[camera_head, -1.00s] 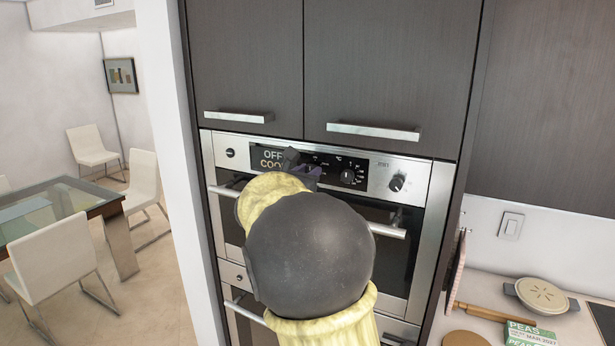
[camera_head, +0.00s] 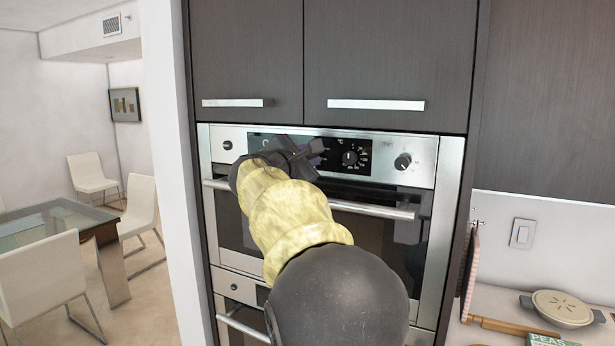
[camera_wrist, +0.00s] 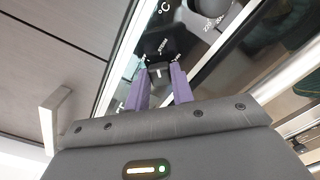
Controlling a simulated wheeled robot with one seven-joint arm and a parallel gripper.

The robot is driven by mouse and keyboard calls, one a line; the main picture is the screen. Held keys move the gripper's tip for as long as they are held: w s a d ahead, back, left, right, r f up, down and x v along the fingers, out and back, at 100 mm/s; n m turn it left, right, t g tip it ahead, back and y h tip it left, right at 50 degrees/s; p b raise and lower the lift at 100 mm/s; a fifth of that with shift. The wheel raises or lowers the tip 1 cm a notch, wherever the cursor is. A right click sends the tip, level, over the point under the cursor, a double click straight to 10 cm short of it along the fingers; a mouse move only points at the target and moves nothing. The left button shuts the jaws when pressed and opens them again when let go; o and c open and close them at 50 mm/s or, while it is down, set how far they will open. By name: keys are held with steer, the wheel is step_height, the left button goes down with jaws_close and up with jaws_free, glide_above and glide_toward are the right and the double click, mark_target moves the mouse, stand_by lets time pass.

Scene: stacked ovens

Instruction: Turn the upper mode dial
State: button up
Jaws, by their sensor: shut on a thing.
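The upper oven's control panel (camera_head: 420,150) runs below the dark cabinet doors. My gripper (camera_head: 316,150) reaches the dark middle section of this panel. In the wrist view its two purple fingers (camera_wrist: 161,76) are shut on a small dark dial (camera_wrist: 158,68), which has white markings around it. I take this to be the upper mode dial; in the head view my gripper hides it. Another black dial (camera_head: 349,158) sits just right of my gripper, with white marks around it. The display at the panel's left is mostly covered by my wrist.
A round knob (camera_head: 403,161) is at the panel's right and a small one (camera_head: 227,145) at its left. The upper oven's door handle (camera_head: 375,210) runs under my arm. Cabinet handles (camera_head: 376,104) project above. A counter with a lidded pot (camera_head: 562,307) lies right.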

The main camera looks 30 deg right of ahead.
steer(key=m+b, duration=0.6)
steer(key=shift+f+b, duration=0.4)
steer(key=m+b, duration=0.2)
steer(key=m, duration=0.2)
steer(key=shift+b, duration=0.4)
steer(key=m+b, duration=0.2)
steer(key=m, duration=0.1)
steer(key=shift+m, duration=0.4)
steer(key=m+b, duration=0.2)
steer(key=m, duration=0.4)
steer(key=shift+w, duration=0.1)
steer(key=m+b, duration=0.1)
steer(key=m, duration=0.6)
steer(key=shift+f, duration=0.1)
steer(key=o, duration=1)
